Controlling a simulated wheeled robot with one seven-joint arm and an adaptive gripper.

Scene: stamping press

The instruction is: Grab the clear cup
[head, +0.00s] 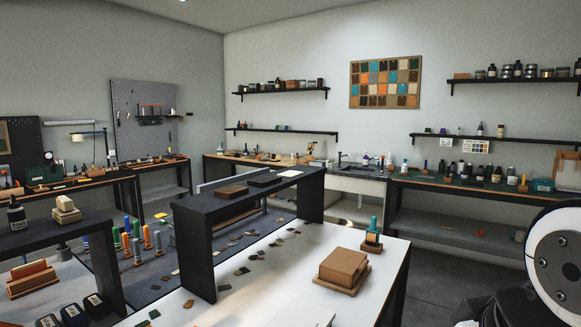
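I cannot make out a clear cup in the head view; the small items on the far benches and shelves are too small to tell apart. A white round joint and dark parts of my own arm fill the lower right corner. My gripper's fingers do not show.
A black riser (196,240) stands along the white table, with dark flat blocks on top. Small leather pieces lie beside it. Another black riser (103,262) is at left. Benches (405,188) and wall shelves (500,81) with jars line the back. Grey floor shows at right.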

